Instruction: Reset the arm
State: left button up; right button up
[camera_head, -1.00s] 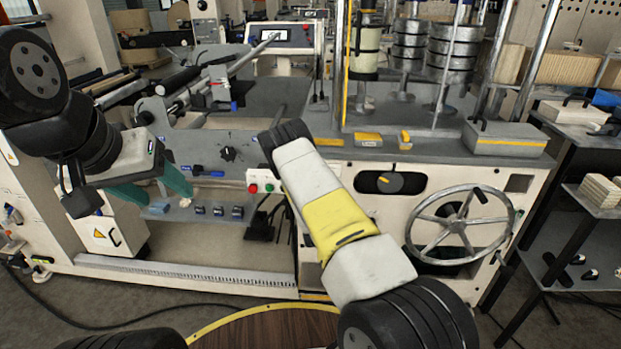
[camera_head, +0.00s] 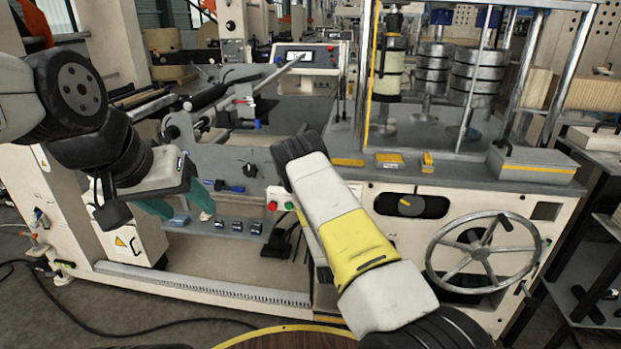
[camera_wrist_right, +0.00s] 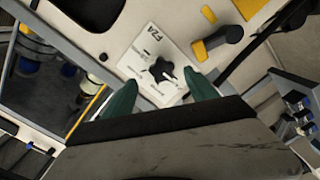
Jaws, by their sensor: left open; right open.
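My left gripper (camera_head: 180,207) is at the left in the head view, with its two green fingers apart and nothing between them. It hangs in front of the machine's lower shelf. My right arm (camera_head: 345,232), white and yellow, reaches forward over the middle of the machine front. Its gripper is hidden in the head view. In the right wrist view my right gripper (camera_wrist_right: 158,98) has its green fingers apart and empty. A black star-shaped knob (camera_wrist_right: 161,71) on a white plate (camera_wrist_right: 145,62) shows between and beyond the fingertips. I cannot tell any contact.
A lower shelf holds small dark blocks (camera_head: 237,226).

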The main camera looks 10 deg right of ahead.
notch_tip(320, 180, up, 7)
jog(key=w+m+g, duration=0.2)
jog(key=m, duration=0.2)
jog(key=s+a+r+m+g+y, duration=0.1)
jog(key=s+a+r+y, duration=0.15)
jog(key=r, duration=0.35)
jog(key=s+a+r+m+g+y, duration=0.1)
jog(key=s+r+g+y, duration=0.1)
jog(key=s+r, duration=0.35)
jog(key=s+a+r+m+g+y, duration=0.1)
jog(key=s+a+r+y, duration=0.1)
jog(key=r, duration=0.6)
jog(key=s+r+g, duration=0.2)
jog(key=s+r, duration=0.2)
jog(key=s, duration=1.1)
jog(key=s+r+g, duration=0.2)
jog(key=s+r, duration=0.2)
jog(key=s, duration=1)
jog(key=shift+s+a+g+y, duration=0.3)
jog(key=shift+s+a+y, duration=0.05)
jog(key=shift+a+y, duration=0.1)
